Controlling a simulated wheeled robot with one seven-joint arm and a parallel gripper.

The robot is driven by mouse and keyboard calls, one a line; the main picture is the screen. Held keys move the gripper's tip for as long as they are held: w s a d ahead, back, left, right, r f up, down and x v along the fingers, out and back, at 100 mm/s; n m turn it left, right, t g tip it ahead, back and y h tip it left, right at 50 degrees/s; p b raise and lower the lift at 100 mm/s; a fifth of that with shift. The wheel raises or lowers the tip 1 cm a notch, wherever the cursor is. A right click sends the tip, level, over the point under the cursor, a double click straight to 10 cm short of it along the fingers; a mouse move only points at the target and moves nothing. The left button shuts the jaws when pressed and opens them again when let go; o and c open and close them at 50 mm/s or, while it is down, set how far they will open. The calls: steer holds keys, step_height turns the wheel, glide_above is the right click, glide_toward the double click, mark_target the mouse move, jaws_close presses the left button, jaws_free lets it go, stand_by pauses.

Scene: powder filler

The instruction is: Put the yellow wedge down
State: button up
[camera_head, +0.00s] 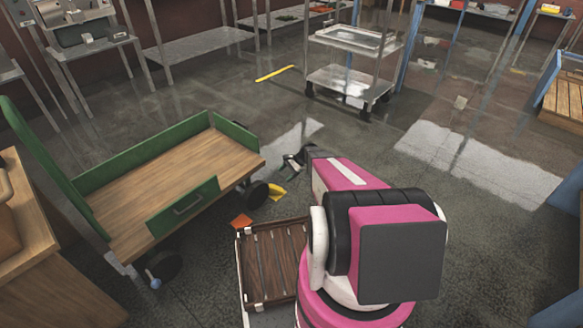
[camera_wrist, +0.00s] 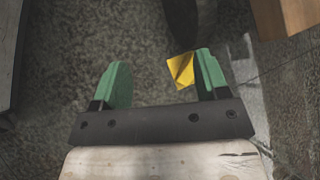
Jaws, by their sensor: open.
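The yellow wedge (camera_head: 277,191) lies on the dark floor beside a black wheel of the green-sided cart. In the wrist view the wedge (camera_wrist: 181,69) shows between my fingertips, close to the right finger, which may hide part of its edge. My gripper (camera_head: 295,160) is open, with two green fingers spread apart in the wrist view (camera_wrist: 163,75). It seems not to grip the wedge. I cannot tell how high the fingers are above the floor.
The green-sided wooden cart (camera_head: 170,182) stands close on the left, its wheel (camera_head: 257,194) near the wedge. A slatted wooden tray (camera_head: 272,262) and an orange piece (camera_head: 241,220) are nearer me. A metal trolley (camera_head: 350,75) stands further back. Floor to the right is open.

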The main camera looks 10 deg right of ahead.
steer(key=s+a+r+n+h, duration=0.1)
steer(key=s+r+n+h, duration=0.3)
steer(key=s+r, duration=0.8)
steer(key=s+a+r+n+t+h, duration=0.1)
steer(key=s+r+n+h, duration=0.4)
steer(key=s+r, duration=0.8)
step_height(320, 180, up, 5)
steer(key=n, duration=0.3)
steer(key=shift+s+a+f, duration=0.2)
steer(key=shift+s+a, duration=0.1)
steer(key=shift+a, duration=0.1)
